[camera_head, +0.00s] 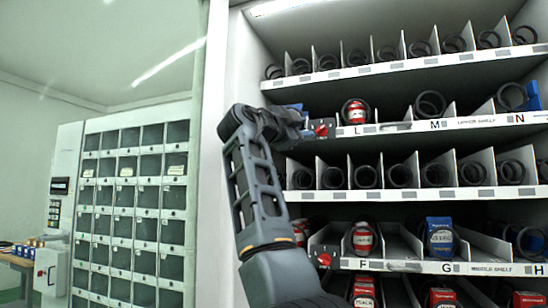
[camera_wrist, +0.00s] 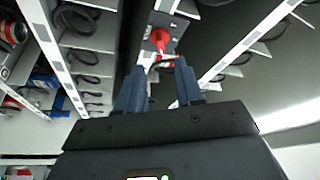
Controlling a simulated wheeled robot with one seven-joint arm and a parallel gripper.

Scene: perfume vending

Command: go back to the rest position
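My gripper (camera_wrist: 159,72) shows in the wrist view with its two fingers apart and nothing held between them. A red knob (camera_wrist: 160,39) on a metal plate lies beyond the fingertips; I cannot tell the exact gap. In the head view my arm reaches up in front of the left side of the vending shelves, and the gripper end is partly hidden by the wrist. The red knob (camera_head: 321,130) shows just right of it, at the left end of the shelf row labelled L, M, N.
The shelf unit (camera_head: 400,127) has several rows with black coils. A red can (camera_head: 356,111) stands in slot L, and a blue box (camera_head: 440,237) is in slot G. A locker cabinet (camera_head: 135,200) stands at the left. Open room lies left of my arm.

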